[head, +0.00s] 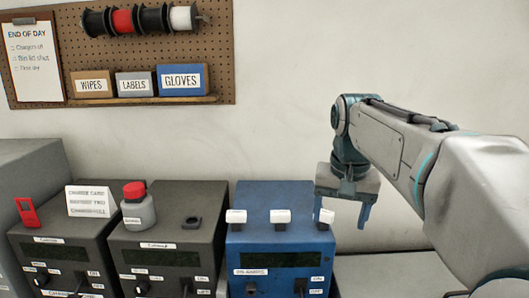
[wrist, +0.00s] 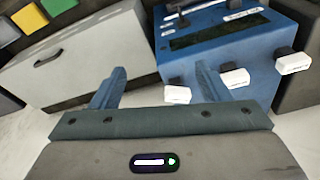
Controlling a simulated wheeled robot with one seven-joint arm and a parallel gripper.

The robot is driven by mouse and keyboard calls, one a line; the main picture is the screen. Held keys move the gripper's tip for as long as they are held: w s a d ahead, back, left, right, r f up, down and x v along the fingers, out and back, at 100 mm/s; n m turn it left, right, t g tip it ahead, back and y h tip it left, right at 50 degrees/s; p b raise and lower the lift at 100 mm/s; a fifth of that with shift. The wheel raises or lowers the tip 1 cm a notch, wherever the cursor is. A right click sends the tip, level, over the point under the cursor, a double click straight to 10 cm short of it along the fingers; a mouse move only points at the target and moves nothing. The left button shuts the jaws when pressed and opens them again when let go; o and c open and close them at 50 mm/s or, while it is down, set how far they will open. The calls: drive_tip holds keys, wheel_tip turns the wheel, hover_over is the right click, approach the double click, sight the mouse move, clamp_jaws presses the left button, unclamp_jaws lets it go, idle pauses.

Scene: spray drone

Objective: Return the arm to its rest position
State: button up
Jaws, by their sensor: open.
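My arm (head: 400,140) reaches in from the right in the head view, bent at the wrist. My gripper (head: 341,212) hangs down just right of the blue charger. Its two blue fingers are apart with nothing between them; the wrist view also shows the open gripper (wrist: 158,90). The blue charger (head: 262,205) carries several white tabs on its top edge, and one finger is close to the rightmost tab (head: 326,217). I cannot tell from these views whether they touch.
Two dark chargers (head: 165,255) stand left of the blue one, with a grey bottle with red cap (head: 138,205), a card (head: 91,201) and a red item (head: 27,212) on them. A pegboard (head: 140,50) hangs behind. A grey case (wrist: 85,60) lies beside the blue charger.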

drive_tip(key=s+f+n+t+b, duration=0.1)
drive_tip(key=s+f+n, duration=0.1)
drive_tip(key=s+f, duration=1.3)
drive_tip(key=shift+s+f+n+t, duration=0.4)
drive_tip(key=shift+f, duration=0.3)
